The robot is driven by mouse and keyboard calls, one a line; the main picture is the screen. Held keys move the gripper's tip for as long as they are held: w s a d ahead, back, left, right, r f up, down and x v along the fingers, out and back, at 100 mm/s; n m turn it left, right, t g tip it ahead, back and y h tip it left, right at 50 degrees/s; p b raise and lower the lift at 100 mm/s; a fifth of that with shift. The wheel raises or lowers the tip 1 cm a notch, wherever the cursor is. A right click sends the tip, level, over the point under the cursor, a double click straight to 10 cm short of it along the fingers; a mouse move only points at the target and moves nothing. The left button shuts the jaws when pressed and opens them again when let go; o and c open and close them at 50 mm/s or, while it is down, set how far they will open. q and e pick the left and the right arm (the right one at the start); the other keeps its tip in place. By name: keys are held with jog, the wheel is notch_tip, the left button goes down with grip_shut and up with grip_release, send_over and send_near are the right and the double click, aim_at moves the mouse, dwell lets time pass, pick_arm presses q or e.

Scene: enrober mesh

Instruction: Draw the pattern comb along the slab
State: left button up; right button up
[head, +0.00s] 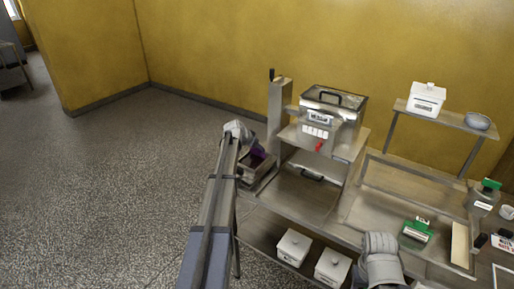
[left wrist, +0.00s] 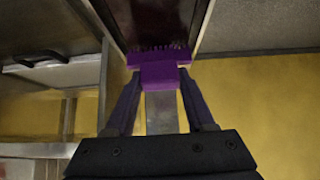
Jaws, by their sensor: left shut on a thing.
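The pattern comb (left wrist: 158,75) is purple with a row of short teeth along its far edge. My left gripper (left wrist: 160,88) is shut on it in the left wrist view. The teeth are at the near part of the dark brown slab (left wrist: 150,18), which lies between pale metal edges; whether they touch it I cannot tell. In the head view a bit of purple (head: 257,157) shows beside my left gripper (head: 240,132), over a metal tray (head: 262,178) at the bench's left end. My right gripper (head: 381,243) is low over the bench front, its fingers unclear.
A steel machine (head: 333,115) with a lidded hopper stands right of the tray. White lidded boxes (head: 293,247) sit on the lower shelf. A green-topped item (head: 416,231) and a tan board (head: 460,244) lie to the right. The floor at left is clear.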

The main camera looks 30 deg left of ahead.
pick_arm(q)
jog(key=shift+s+a, duration=0.15)
jog(key=shift+s, duration=1.9)
jog(key=shift+s+a, duration=0.15)
jog(key=shift+s, duration=1.9)
dwell(2.3)
jog(key=shift+r, duration=0.1)
notch_tip(320, 180, up, 7)
jog(key=p, duration=0.7)
dwell(0.6)
